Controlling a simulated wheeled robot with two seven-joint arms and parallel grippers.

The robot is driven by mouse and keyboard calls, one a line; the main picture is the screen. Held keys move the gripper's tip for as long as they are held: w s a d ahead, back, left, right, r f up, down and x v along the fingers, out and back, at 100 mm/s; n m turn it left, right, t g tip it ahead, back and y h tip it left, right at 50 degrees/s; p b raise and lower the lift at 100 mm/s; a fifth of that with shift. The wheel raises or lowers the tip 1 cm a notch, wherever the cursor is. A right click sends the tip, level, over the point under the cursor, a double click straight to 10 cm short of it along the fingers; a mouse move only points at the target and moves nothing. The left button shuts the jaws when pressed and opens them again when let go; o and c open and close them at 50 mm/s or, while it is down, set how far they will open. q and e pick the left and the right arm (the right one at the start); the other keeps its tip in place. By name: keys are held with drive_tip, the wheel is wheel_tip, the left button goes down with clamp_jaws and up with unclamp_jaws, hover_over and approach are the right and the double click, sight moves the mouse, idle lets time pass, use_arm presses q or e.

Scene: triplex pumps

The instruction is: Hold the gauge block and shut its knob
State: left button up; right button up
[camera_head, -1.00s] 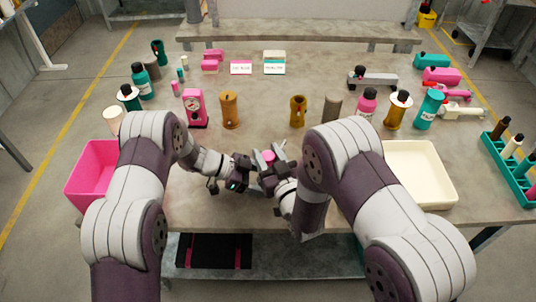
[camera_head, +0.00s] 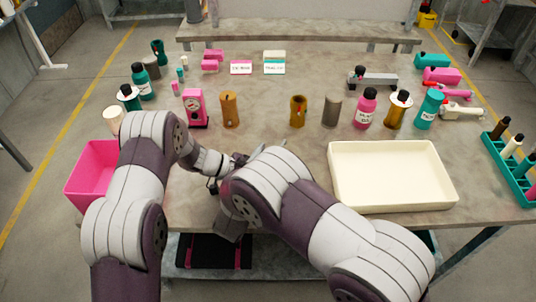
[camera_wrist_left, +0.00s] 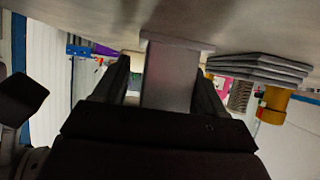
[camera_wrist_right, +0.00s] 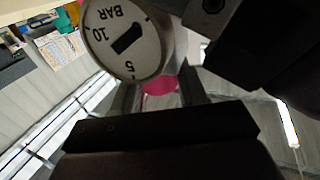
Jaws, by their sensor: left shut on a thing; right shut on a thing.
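The gauge block shows in the left wrist view as a grey body (camera_wrist_left: 172,72) between the fingers of my left gripper (camera_wrist_left: 163,88), which is shut on it. In the right wrist view its round white dial (camera_wrist_right: 122,40), marked 5, 10 and BAR with a dark pointer, is close at the upper left. The pink knob (camera_wrist_right: 160,84) sits between the fingers of my right gripper (camera_wrist_right: 160,98), which is shut on it. Most of the knob is hidden behind the gripper. In the head view my right arm hides the block, the knob and the right gripper.
A pink bin (camera_head: 93,172) stands at the front left of the table and an empty cream tray (camera_head: 393,205) at the right. A pink gauge unit (camera_head: 194,107), brown cylinders (camera_head: 230,110) and several bottles stand farther back. The table between them has clear patches.

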drive_tip(key=shift+m+g+h, duration=0.3)
drive_tip(key=shift+m+h, duration=0.1)
drive_tip(key=shift+h, duration=0.2)
drive_tip(key=o, duration=1)
drive_tip(key=shift+c, duration=0.2)
drive_tip(key=shift+s, duration=0.1)
drive_tip(key=v, duration=1.2)
drive_tip(key=shift+d, duration=0.1)
